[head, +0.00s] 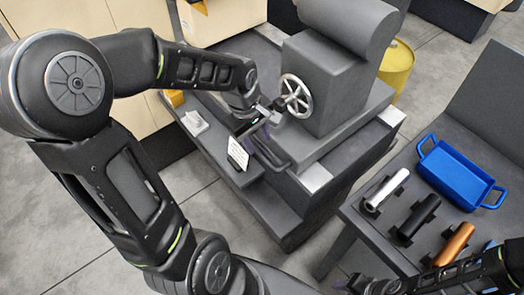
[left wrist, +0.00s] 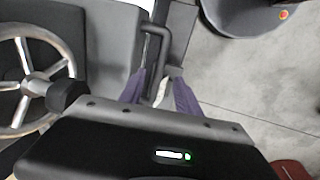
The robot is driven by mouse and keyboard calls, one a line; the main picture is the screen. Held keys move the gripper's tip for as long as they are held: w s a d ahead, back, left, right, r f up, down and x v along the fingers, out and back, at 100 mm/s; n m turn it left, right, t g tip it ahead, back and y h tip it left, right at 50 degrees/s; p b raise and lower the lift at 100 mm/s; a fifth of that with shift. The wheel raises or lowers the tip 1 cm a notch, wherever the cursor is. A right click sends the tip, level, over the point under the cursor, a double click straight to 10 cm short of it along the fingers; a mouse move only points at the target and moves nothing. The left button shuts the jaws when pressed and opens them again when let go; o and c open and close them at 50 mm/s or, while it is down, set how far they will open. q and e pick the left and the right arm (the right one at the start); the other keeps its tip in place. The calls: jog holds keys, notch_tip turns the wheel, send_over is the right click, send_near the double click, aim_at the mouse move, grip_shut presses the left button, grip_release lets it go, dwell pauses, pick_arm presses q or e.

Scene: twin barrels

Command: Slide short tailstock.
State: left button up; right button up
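A grey block with a silver spoked handwheel (head: 297,96) stands on the machine; I take the block (head: 325,75) to be the tailstock. The wheel shows at the left in the left wrist view (left wrist: 28,80). A dark bent bar handle (head: 272,158) sticks out below it; it also shows in the left wrist view (left wrist: 152,38). My left gripper (head: 264,130) is beside the wheel, near the handle. Its purple fingers (left wrist: 160,92) are apart, with the handle's end just beyond them; contact is unclear. My right gripper (head: 372,286) is at the bottom edge, partly cut off.
A bench at right holds a blue tray (head: 455,175) and silver (head: 386,190), black (head: 415,220) and orange (head: 455,243) cylinders on holders. A white card (head: 238,154) stands on the machine's ledge. A yellow barrel (head: 397,65) is behind. Floor is clear at lower left.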

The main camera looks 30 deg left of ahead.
aim_at(262, 155)
pick_arm(q)
jog(key=f, duration=0.2)
jog(key=w+f, duration=0.1)
jog(key=f, duration=0.4)
jog(key=shift+w+d+f+p, duration=0.1)
jog(key=shift+w+d+p, duration=0.1)
jog(key=shift+p, duration=0.1)
jog(key=shift+c, duration=0.6)
grip_shut()
dwell(0.5)
